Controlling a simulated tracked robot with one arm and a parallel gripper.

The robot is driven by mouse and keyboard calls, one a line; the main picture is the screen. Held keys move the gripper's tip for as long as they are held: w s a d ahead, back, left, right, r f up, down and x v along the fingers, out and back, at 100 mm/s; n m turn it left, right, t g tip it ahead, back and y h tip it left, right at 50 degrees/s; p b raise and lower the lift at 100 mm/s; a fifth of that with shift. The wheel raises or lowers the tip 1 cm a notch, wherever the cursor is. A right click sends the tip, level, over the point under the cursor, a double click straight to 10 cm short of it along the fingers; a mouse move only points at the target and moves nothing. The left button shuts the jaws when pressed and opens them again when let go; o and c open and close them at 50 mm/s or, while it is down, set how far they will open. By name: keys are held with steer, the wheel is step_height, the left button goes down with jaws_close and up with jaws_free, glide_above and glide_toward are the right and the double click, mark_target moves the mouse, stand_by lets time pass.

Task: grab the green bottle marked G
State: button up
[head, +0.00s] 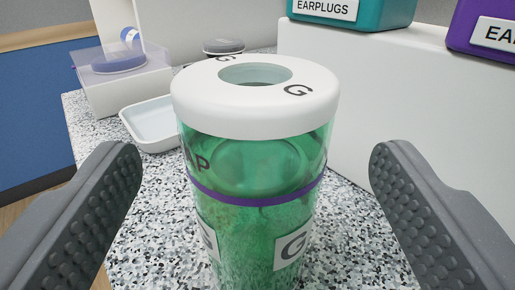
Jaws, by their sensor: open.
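The green bottle marked G (250,165) stands upright on a speckled counter in the middle of the head view. It is see-through green with a white ring-shaped lid, a purple band and white G labels. Its lower end runs out of the picture. My gripper (255,170) is open, with one dark studded finger on each side of the bottle. A gap shows between each finger and the bottle in the picture, and nothing is held.
A white shallow tray (150,122) lies behind the bottle to the left. A clear-lidded box (122,75) stands beyond it. A white block (400,110) stands behind right, bearing a teal earplugs box (375,12) and a purple box (470,30). The speckled counter (150,220) is bare around the bottle.

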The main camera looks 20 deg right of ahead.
steer(key=shift+w+d, duration=0.2)
steer(key=shift+w, duration=0.5)
steer(key=b+x, duration=0.1)
steer(key=x, duration=0.1)
steer(key=b+x, duration=0.1)
steer(key=x, duration=0.1)
steer(key=shift+w+f, duration=0.15)
steer(key=shift+f, duration=0.1)
steer(key=shift+w+d+r, duration=0.1)
steer(key=shift+w, duration=0.2)
steer(key=c, duration=1.3)
